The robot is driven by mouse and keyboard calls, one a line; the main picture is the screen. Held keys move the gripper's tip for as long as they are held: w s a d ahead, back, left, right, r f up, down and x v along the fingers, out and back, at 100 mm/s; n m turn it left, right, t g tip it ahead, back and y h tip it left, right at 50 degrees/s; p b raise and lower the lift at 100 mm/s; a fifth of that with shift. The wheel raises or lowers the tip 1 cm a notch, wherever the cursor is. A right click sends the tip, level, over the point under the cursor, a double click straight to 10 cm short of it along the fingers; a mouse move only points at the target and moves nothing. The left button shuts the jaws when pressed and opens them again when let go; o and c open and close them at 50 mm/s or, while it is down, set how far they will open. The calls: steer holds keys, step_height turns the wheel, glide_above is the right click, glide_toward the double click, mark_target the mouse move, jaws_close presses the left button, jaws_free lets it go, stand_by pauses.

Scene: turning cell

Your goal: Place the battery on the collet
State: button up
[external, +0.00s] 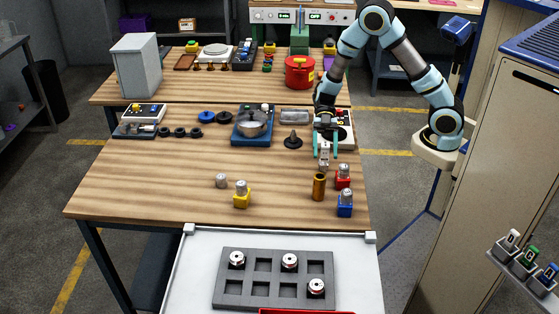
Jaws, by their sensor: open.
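A copper-brown upright cylinder (319,187), which looks like the battery, stands on the near right of the wooden table. My gripper (324,157) points down above and behind it, with its teal fingers apart. A small light-grey piece shows between the fingers; I cannot tell whether it is a separate object or part of the gripper. Small grey cylinders that may be collets stand nearby: a loose one (221,181) on bare wood, and others on a yellow block (242,201), a red block (343,183) and a blue block (345,210). I cannot tell which one is the collet.
A blue fixture with a metal bowl (254,128), a dark cone-shaped part (293,141) and black rings (180,132) stand farther back. A grey tray (248,301) with several round parts lies in front. The table's left front is clear. A cabinet (490,170) stands right.

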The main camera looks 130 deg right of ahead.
steer(key=b+v, duration=0.2)
steer(key=v, duration=0.9)
